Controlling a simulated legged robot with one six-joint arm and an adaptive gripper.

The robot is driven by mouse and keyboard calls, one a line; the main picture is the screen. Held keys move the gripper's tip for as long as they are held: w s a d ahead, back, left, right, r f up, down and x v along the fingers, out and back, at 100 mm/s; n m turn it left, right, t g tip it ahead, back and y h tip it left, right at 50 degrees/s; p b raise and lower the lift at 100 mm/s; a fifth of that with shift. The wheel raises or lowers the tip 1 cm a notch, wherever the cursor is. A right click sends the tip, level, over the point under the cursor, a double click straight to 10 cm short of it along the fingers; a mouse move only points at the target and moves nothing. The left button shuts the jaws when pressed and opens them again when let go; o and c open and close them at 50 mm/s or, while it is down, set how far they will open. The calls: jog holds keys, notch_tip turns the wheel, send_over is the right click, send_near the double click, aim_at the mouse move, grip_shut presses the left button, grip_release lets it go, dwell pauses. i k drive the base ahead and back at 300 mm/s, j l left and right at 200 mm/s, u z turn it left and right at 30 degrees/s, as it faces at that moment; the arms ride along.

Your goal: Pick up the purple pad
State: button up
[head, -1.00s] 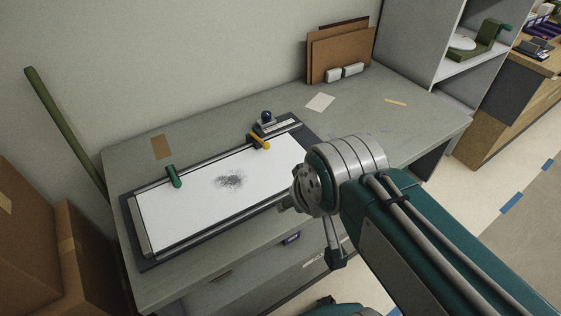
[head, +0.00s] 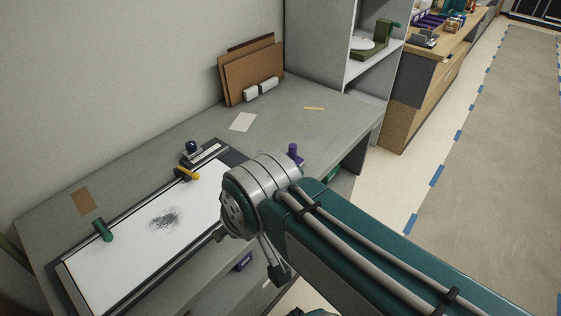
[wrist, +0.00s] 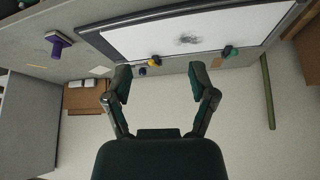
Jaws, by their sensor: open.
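The purple pad (head: 293,152) stands on the grey desk, just beyond my arm in the head view. Only its upper purple part shows there; my arm hides its lower part. In the wrist view the pad (wrist: 57,45) is at the upper left, a purple handle on a pale, flat base. My gripper (wrist: 160,83) is open and empty in the wrist view, with its two fingers wide apart. The pad is outside the fingers, well to their left in that view.
A white board (head: 135,238) with a dark smudge, a green clamp (head: 102,230) and a yellow clamp (head: 187,174) lies on the desk. Brown boards (head: 252,72) lean at the back. A grey shelf (head: 318,45) stands beyond. Bare desk surrounds the pale card (head: 243,122).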

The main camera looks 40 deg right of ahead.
aim_at(292, 149)
jog(key=l+z, duration=0.1)
jog(key=l, duration=0.35)
jog(key=i+l, duration=0.15)
jog(key=l, duration=0.35)
jog(key=l+z, duration=0.15)
jog(key=l, duration=0.3)
jog(key=i, duration=0.05)
